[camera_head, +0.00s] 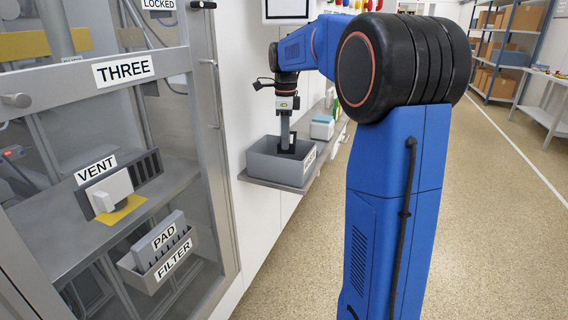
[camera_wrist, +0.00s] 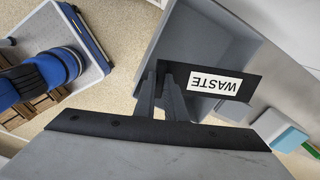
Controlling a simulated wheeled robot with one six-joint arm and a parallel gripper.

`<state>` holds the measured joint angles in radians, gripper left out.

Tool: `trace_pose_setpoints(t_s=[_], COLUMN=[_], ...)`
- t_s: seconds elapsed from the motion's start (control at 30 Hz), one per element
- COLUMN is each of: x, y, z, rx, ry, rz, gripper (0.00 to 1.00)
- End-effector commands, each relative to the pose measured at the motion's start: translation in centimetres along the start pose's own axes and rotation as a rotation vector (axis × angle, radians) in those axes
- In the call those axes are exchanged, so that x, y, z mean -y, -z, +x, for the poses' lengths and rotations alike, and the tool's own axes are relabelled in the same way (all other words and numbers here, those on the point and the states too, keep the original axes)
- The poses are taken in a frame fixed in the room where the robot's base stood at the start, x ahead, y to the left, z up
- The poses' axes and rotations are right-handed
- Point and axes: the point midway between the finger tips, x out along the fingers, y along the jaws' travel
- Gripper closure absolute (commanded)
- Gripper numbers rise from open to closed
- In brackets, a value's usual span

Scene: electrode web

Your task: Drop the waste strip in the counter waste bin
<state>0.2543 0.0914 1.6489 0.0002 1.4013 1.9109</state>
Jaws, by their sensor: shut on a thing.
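The waste strip (camera_wrist: 246,91) is a thin black piece with a white label reading WASTE, upside down in the wrist view. My gripper (camera_wrist: 165,72) is shut on it near its left end. In the head view my gripper (camera_head: 285,147) points down into the open grey waste bin (camera_head: 262,167), and the dark strip (camera_head: 293,154) shows at its fingertips within the bin's opening. The bin's grey wall (camera_wrist: 205,30) also shows in the wrist view. I cannot tell whether the strip touches the bin's floor.
The bin stands on a narrow grey counter (camera_head: 297,188) along the white wall. A white and teal box (camera_head: 322,127) is behind it. At left are a cabinet door labelled THREE (camera_head: 123,69) and a PAD FILTER tray (camera_head: 160,266). The floor at right is clear.

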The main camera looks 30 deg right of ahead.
Motion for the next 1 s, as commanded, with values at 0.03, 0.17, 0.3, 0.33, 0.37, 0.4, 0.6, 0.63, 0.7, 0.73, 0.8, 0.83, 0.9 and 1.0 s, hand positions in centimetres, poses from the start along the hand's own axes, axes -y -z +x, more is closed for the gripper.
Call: trace_pose_setpoints(t_s=[0.03, 0.17, 0.3, 0.33, 0.37, 0.4, 0.6, 0.63, 0.7, 0.73, 0.8, 0.83, 0.9, 1.0], x=[0.0, 0.0, 0.0, 0.0, 0.0, 0.0, 0.0, 0.0, 0.0, 0.0, 0.1, 0.1, 0.1, 0.1], y=[0.0, 0.0, 0.0, 0.0, 0.0, 0.0, 0.0, 0.0, 0.0, 0.0, 0.0, 0.0, 0.0, 0.0], z=[0.1, 0.2, 0.1, 0.1, 0.1, 0.1, 0.1, 0.1, 0.1, -0.1, -0.6, -0.9, -1.8, -3.4], rx=[0.0, 0.0, 0.0, 0.0, 0.0, 0.0, 0.0, 0.0, 0.0, 0.0, 0.001, 0.001, 0.001, 0.001], ry=[0.0, 0.0, 0.0, 0.0, 0.0, 0.0, 0.0, 0.0, 0.0, 0.001, 0.002, 0.002, 0.002, 0.002], rz=[0.0, 0.0, 0.0, 0.0, 0.0, 0.0, 0.0, 0.0, 0.0, 0.0, 0.0, 0.0, 0.0, 0.0], gripper=[1.0, 1.0, 1.0, 0.82, 0.75, 0.68, 0.68, 0.68, 0.68, 0.68, 0.68, 0.68, 0.68, 0.68])
